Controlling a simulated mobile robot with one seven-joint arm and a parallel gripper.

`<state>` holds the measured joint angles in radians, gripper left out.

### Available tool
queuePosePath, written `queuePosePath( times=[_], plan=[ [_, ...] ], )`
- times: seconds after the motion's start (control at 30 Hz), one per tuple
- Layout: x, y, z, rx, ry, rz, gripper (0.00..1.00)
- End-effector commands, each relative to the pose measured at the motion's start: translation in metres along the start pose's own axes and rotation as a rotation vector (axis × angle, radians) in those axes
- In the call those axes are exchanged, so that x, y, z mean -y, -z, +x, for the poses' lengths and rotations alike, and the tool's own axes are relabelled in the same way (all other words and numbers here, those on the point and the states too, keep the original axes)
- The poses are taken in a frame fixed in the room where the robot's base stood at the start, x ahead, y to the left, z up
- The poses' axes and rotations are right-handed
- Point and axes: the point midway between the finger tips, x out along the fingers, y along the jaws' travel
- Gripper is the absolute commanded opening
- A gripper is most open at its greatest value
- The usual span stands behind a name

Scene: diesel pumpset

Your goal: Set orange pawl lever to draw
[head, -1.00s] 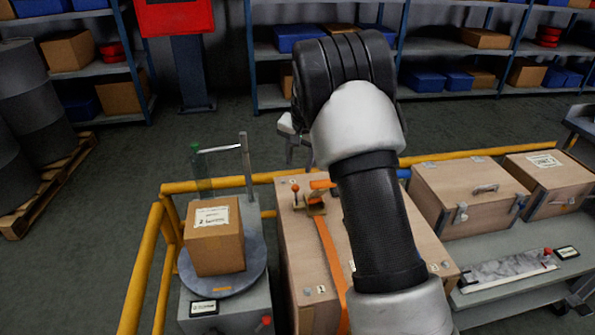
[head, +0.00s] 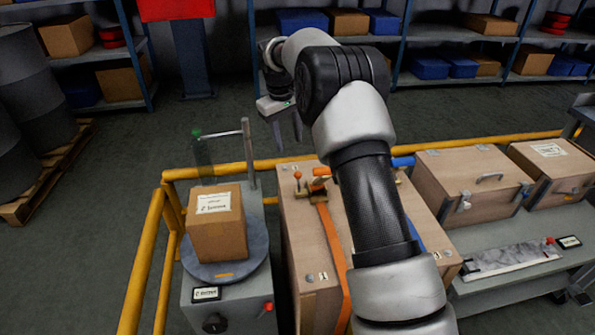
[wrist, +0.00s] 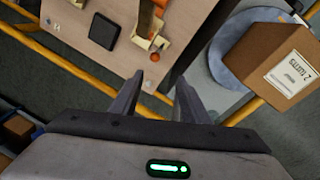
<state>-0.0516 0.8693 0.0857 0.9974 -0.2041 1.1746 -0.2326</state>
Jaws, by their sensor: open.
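A ratchet with a small orange ball-topped lever (head: 298,177), which looks like the pawl lever, sits on top of a wooden crate (head: 300,245). An orange strap (head: 332,250) runs from the ratchet down the crate's front. In the wrist view the orange ball (wrist: 156,57) shows just beyond my fingertips, beside the brass-coloured ratchet body (wrist: 146,35). My gripper (head: 288,143) is open and empty, fingers pointing down, above and beyond the ratchet in the head view. Its two fingers also show in the wrist view (wrist: 158,84), apart from the lever. I cannot read any draw marking.
A cardboard box (head: 217,235) stands on a round turntable left of the crate. A thin metal post (head: 247,155) rises behind it. A yellow rail (head: 230,173) runs behind the crate. A blue handle (head: 402,162) shows past my arm. More wooden cases (head: 470,185) stand right.

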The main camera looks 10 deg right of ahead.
Motion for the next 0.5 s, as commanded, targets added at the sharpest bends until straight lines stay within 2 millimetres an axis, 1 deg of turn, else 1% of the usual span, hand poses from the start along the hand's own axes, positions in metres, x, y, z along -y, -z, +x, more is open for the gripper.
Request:
queuePosePath(
  times=[0.03,0.1,0.17,0.23,0.37,0.5],
  plan=[
    [-0.002,0.003,0.000,0.015,-0.012,-0.079,0.42],
    [-0.005,0.003,-0.001,0.032,-0.025,-0.154,0.42],
    [-0.006,0.003,0.002,0.037,-0.029,-0.181,0.42],
    [-0.006,0.002,0.008,0.040,-0.031,-0.188,0.42],
    [-0.007,0.001,0.031,0.041,-0.030,-0.185,0.42],
    [-0.007,0.000,0.062,0.041,-0.029,-0.184,0.42]
  ],
)
